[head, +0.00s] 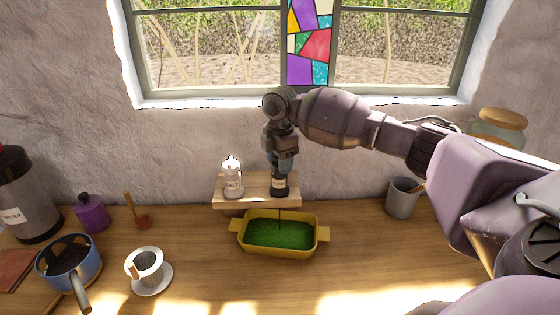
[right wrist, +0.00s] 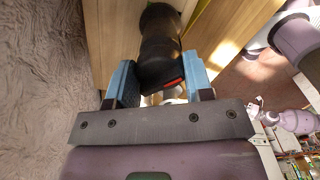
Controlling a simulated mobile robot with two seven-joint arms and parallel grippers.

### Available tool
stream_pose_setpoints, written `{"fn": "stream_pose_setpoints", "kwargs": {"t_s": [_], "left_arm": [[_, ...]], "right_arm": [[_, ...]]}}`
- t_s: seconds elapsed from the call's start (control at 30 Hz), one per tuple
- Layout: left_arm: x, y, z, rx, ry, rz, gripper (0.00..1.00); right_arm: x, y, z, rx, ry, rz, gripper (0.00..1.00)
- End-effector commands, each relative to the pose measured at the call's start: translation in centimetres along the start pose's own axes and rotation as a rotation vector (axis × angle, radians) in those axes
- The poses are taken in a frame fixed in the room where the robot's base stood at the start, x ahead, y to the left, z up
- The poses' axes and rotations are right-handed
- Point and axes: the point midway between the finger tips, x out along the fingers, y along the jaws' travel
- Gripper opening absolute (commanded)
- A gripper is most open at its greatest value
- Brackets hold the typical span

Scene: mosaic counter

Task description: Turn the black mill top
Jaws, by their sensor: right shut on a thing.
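The black mill (head: 280,187) stands upright on a small wooden shelf (head: 257,205), with a pale label low on its body. My right gripper (head: 281,162) comes down on it from above and is shut on its black top. The right wrist view shows the black mill top (right wrist: 160,50) between the two blue fingers of the gripper (right wrist: 161,84), with a small red mark on it. A white salt mill (head: 233,180) stands to the left on the same shelf. My left gripper is not in view.
A yellow dish (head: 240,239) with green contents stands just in front of the shelf, and a thin dark line drops from the black mill towards it. A grey cup (head: 402,198) is to the right. A blue pot (head: 68,262) and a white cup (head: 148,265) are at left.

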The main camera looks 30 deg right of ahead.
Motion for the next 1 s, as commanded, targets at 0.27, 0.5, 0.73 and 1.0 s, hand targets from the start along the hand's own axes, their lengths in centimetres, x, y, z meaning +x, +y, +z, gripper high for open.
{"fn": "stream_pose_setpoints", "kwargs": {"t_s": [0.27, 0.5, 0.73, 1.0], "left_arm": [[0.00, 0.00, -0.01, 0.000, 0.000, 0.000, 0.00], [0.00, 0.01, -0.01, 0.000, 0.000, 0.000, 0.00], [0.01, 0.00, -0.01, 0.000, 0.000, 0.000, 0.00], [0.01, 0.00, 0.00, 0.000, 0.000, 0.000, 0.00]], "right_arm": [[0.00, -0.03, -0.03, 0.261, 0.001, 0.001, 0.23], [-0.03, -0.06, -0.03, 0.489, 0.001, 0.001, 0.23], [-0.03, -0.10, -0.08, 0.703, 0.002, 0.000, 0.23], [-0.05, -0.11, -0.08, 0.915, 0.002, 0.000, 0.23]]}}
